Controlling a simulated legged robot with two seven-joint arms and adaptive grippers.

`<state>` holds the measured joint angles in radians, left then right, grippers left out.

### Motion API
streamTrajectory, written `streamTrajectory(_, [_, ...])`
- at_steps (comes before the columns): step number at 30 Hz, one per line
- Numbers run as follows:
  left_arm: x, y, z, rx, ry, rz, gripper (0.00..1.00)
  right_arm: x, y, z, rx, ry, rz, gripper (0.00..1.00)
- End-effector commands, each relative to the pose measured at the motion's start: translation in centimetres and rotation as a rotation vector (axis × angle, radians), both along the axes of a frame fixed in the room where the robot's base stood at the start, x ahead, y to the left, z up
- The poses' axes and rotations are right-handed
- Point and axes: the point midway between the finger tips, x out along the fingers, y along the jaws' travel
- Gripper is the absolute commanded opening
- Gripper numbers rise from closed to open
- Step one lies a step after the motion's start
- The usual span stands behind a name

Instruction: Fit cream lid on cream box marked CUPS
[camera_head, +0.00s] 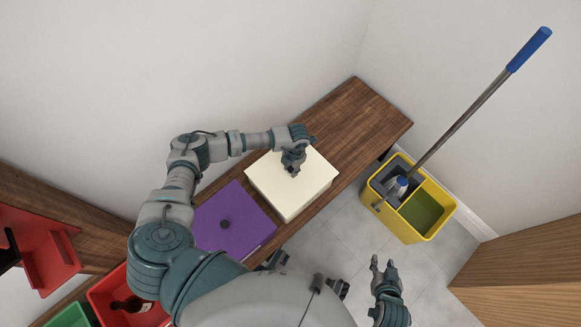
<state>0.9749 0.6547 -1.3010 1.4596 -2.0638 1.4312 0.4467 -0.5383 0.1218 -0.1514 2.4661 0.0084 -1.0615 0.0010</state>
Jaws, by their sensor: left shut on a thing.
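The cream lid (264,178) lies over the top of the cream box (312,203), which stands on the wooden bench. The lid covers the box opening, and its edges look roughly in line with the box walls. I cannot tell whether it is fully seated or slightly raised. No CUPS marking shows from this side. My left gripper (292,171) points down at the middle of the lid and is shut on its knob, which the fingers hide. My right gripper (384,264) is open and empty, over the floor in front of the bench.
A purple box with a knobbed lid (245,208) stands just left of the cream box. The wooden bench (355,115) is bare to the right. A yellow mop bucket (438,208) stands on the floor. Red bins (45,252) are at left, one holding a dark bottle (131,304).

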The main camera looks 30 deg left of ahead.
Motion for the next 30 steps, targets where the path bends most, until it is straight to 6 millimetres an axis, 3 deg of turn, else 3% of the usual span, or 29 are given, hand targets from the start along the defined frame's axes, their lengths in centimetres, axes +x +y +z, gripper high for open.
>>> streamTrajectory(5, [0.0, 0.2, 0.0, -0.003, 0.000, 0.000, 0.00, 0.0, 0.2, 0.1, -0.002, 0.001, -0.001, 0.40])
streamTrajectory(6, [0.0, 0.2, 0.0, -0.003, 0.000, 0.000, 0.32, 0.0, 0.2, 0.1, -0.002, 0.001, -0.001, 0.40])
streamTrajectory(9, [0.0, 0.2, 0.0, -0.003, 0.000, 0.000, 0.57, 0.0, 0.2, 0.0, -0.003, 0.002, -0.001, 0.40])
streamTrajectory(20, [0.1, 0.1, 0.3, -0.003, -0.001, 0.000, 0.59, 0.0, 0.1, 0.0, -0.001, 0.001, -0.001, 0.40])
streamTrajectory(23, [0.3, 0.1, 1.5, -0.003, -0.003, 0.001, 0.59, 0.0, 0.1, 0.0, 0.000, 0.001, 0.000, 0.40])
streamTrajectory(30, [1.0, 0.2, 6.7, -0.006, -0.004, 0.000, 0.59, 0.0, 0.2, 0.1, -0.002, 0.001, -0.001, 0.40])
